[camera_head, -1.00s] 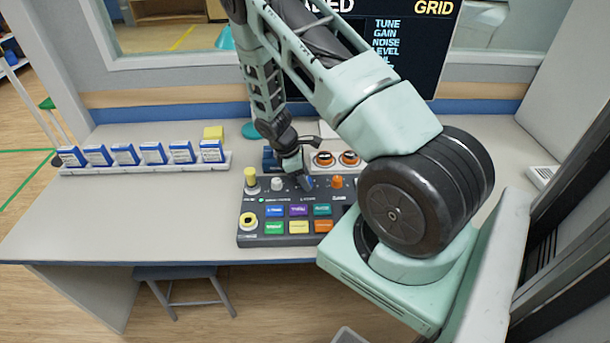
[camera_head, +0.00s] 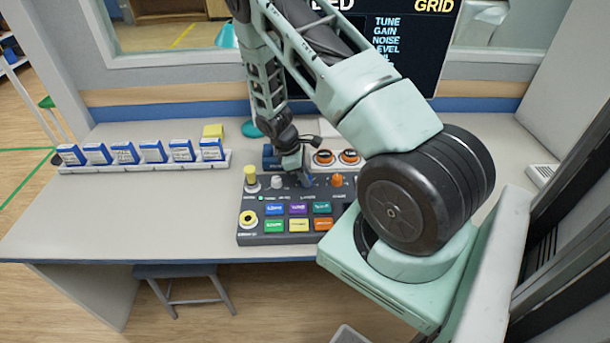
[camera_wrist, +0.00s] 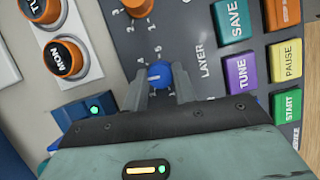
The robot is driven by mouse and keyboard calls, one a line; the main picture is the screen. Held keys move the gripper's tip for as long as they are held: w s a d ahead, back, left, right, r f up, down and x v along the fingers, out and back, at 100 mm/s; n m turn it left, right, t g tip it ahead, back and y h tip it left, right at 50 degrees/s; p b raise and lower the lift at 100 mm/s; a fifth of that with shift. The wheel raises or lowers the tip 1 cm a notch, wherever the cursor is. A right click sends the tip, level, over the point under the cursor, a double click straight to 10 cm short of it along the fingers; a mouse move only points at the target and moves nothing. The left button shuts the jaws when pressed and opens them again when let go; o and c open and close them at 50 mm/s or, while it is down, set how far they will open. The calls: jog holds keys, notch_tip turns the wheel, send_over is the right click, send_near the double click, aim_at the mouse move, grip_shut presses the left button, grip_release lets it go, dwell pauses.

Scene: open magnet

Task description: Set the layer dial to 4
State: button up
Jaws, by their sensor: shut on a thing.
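The blue layer dial (camera_wrist: 158,76) sits on the grey control panel (camera_wrist: 205,72), beside the printed word LAYER. My gripper (camera_wrist: 160,88) is shut on this dial, with one finger on each side of it. In the head view my gripper (camera_head: 305,178) is at the top edge of the panel (camera_head: 262,239), and the dial is mostly hidden there.
Coloured buttons (camera_head: 299,225) lie close to the dial, with an orange knob (camera_wrist: 134,6) beside it. Two orange-ringed knobs (camera_head: 337,158) stand behind the panel. A rack of blue-and-white boxes (camera_head: 139,166) stands at the left. The desk front left (camera_head: 120,220) is clear.

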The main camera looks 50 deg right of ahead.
jog(key=m+y, duration=0.1)
jog(key=m, duration=0.1)
jog(key=m+b, duration=0.1)
jog(key=m, duration=0.2)
jog(key=shift+w+d+g+y, duration=0.1)
jog(key=shift+d+g+y, duration=0.05)
jog(key=shift+g+y, duration=0.25)
jog(key=shift+m+y+b, duration=0.35)
jog(key=shift+m+y, duration=0.35)
jog(key=shift+m, duration=1.1)
jog(key=o, duration=1)
jog(key=b+v, duration=0.3)
jog(key=v, duration=1.4)
jog(key=shift+d+r, duration=0.15)
jog(key=shift+r, duration=0.1)
jog(key=shift+w, duration=0.1)
